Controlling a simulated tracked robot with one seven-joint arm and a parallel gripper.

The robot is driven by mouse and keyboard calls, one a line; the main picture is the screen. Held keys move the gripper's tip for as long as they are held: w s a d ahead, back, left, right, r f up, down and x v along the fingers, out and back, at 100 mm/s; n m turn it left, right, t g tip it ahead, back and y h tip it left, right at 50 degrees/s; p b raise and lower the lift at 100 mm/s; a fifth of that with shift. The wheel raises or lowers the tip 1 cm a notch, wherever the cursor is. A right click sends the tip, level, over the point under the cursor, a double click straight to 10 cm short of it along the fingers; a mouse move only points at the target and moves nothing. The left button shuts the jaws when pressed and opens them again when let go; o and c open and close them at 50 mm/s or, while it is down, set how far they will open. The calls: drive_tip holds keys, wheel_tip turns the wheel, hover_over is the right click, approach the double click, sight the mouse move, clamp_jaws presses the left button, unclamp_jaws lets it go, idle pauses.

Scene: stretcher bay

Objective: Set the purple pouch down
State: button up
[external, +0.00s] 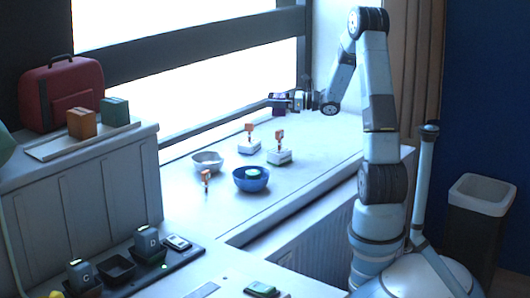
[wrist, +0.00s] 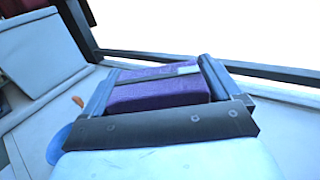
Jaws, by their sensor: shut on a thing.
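The purple pouch (external: 278,103) is held in the air above the white counter, near the window, in the external view. My gripper (external: 284,101) is shut on it. The pouch's far side and underside are hidden.
A red case (external: 62,92) sits on the left cabinet. The counter's right part (external: 335,135) is clear.

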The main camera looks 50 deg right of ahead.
drive_tip(key=s+d+m+t+h, duration=0.1)
drive_tip(key=d+m+h, duration=0.15)
drive_tip(key=d, duration=0.35)
drive_tip(key=shift+n, duration=0.25)
drive_tip(key=w+d+f, duration=0.1)
drive_tip(key=w+f, duration=0.3)
drive_tip(key=w+d+f, duration=0.2)
drive_tip(key=w+f, duration=0.2)
drive_tip(key=f, duration=0.1)
drive_tip(key=w+d+f, duration=0.2)
drive_tip(key=w+f, duration=0.2)
drive_tip(key=f, duration=0.1)
drive_tip(key=shift+w+f, duration=0.15)
drive_tip(key=shift+w+d+f, duration=0.1)
drive_tip(key=shift+w+f, duration=0.15)
drive_tip(key=shift+f, duration=1.65)
drive_tip(key=o, duration=1)
drive_tip(key=shift+c, duration=0.2)
